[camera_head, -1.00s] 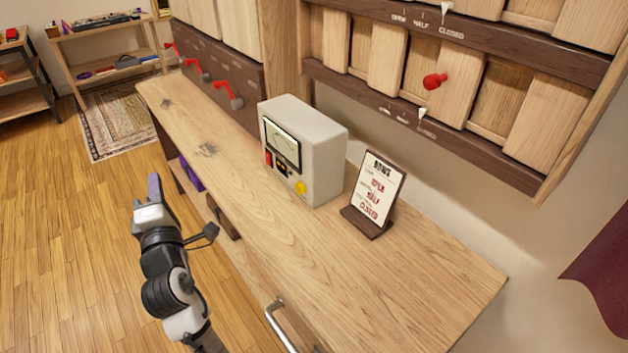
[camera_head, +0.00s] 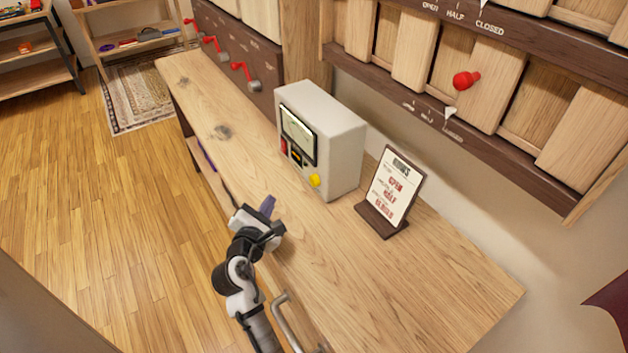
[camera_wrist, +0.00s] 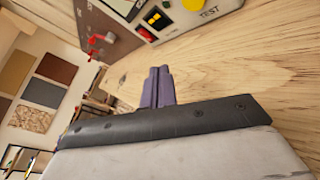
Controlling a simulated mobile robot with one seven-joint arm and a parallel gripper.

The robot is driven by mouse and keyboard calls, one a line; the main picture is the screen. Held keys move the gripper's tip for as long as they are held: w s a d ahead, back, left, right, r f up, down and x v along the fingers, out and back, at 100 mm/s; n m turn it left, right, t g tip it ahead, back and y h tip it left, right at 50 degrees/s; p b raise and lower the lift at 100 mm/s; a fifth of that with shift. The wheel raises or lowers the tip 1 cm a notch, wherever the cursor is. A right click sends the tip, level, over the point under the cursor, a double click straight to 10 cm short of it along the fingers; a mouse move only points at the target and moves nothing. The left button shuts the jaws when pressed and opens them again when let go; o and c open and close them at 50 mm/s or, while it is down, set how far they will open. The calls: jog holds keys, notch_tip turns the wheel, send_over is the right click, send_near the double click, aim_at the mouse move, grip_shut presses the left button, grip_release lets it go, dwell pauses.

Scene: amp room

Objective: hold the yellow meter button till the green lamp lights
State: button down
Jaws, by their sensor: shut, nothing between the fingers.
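The meter (camera_head: 338,140) is a cream box on the wooden bench, with a dial window on its front. Its yellow button (camera_head: 315,180) is low on the front face, at the right. In the wrist view the yellow button (camera_wrist: 197,4) is cut by the top edge, above the word TEST. A small amber light shows on the dark panel (camera_wrist: 155,18) beside it; I cannot make out a lit green lamp. My gripper (camera_head: 268,206) is over the bench's front edge, left of and apart from the button. In the wrist view its purple fingers (camera_wrist: 157,87) are together and empty.
A sign (camera_head: 390,193) in a dark stand is right of the meter. A metal handle (camera_head: 286,322) is on the bench front, near my arm. Red levers (camera_head: 242,74) line the back left. A sliding panel with a red knob (camera_head: 466,80) is above. The bench's near right is clear.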

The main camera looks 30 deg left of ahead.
send_near(310, 180)
jog(key=w+a, duration=0.1)
jog(key=w, duration=0.1)
jog(key=w+a, duration=0.2)
jog(key=shift+a+f+p, duration=0.3)
jog(key=shift+f, duration=0.1)
jog(key=shift+w+d+f, duration=0.15)
jog(key=shift+w+d, duration=0.15)
jog(key=shift+w, duration=0.2)
jog(key=shift+d+p, duration=0.1)
jog(key=shift+p, duration=0.3)
dwell(1.0)
jog(key=shift+w+d+p, duration=0.1)
jog(key=shift+w+p, duration=0.2)
jog(key=shift+p, duration=0.05)
jog(key=shift+w+d+p, duration=0.35)
jog(key=shift+w+p, duration=0.15)
jog(key=shift+w, duration=0.05)
dwell(1.9)
